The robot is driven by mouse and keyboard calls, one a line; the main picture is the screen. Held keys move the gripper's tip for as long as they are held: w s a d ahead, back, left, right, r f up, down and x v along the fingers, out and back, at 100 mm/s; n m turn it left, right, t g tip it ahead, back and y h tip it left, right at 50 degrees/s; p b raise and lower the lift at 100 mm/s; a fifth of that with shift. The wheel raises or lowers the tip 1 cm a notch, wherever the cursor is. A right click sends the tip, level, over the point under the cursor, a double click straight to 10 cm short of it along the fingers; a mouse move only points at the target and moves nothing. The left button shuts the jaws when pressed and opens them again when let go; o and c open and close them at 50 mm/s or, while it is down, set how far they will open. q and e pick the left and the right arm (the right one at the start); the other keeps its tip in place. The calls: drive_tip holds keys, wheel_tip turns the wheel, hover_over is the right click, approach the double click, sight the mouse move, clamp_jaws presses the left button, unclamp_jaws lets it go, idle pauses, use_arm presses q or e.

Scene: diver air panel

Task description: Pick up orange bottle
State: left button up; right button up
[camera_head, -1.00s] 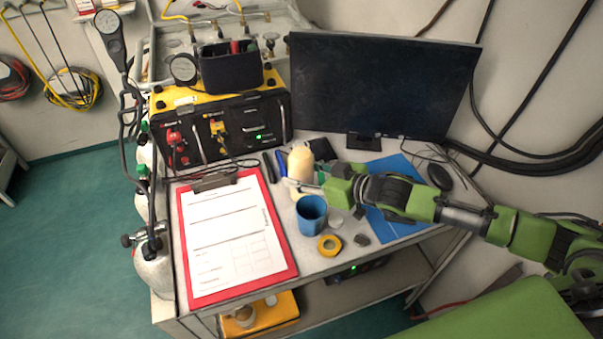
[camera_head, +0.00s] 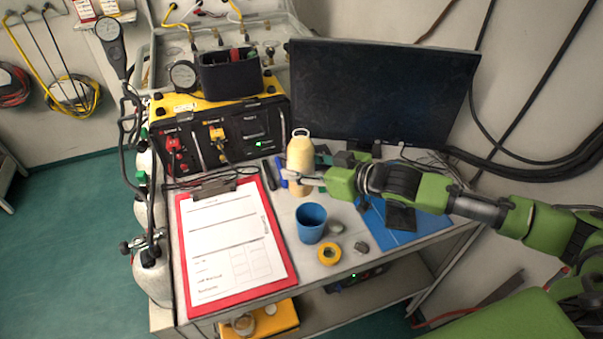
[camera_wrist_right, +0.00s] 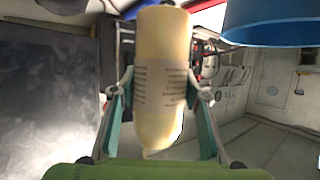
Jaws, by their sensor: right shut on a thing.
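The pale orange, cream-toned bottle (camera_head: 301,152) is upright in the head view, with a loop on its cap. It is held above the table, behind the blue cup. My right gripper (camera_head: 305,180) is shut on its lower part. In the right wrist view the bottle (camera_wrist_right: 162,60) with its printed label stands between the two fingers of the gripper (camera_wrist_right: 158,95), one on each side. My left gripper is not in view.
The blue cup (camera_head: 311,226) stands just in front of the bottle. A yellow tape roll (camera_head: 330,254) and small grey pieces lie beside it. A red clipboard (camera_head: 183,262) lies left. The monitor (camera_head: 380,90) and yellow-black panel (camera_head: 238,140) stand behind.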

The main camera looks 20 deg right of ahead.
sight(302, 151)
drive_tip(key=shift+r, duration=2.35)
drive_tip(key=shift+r, duration=0.1)
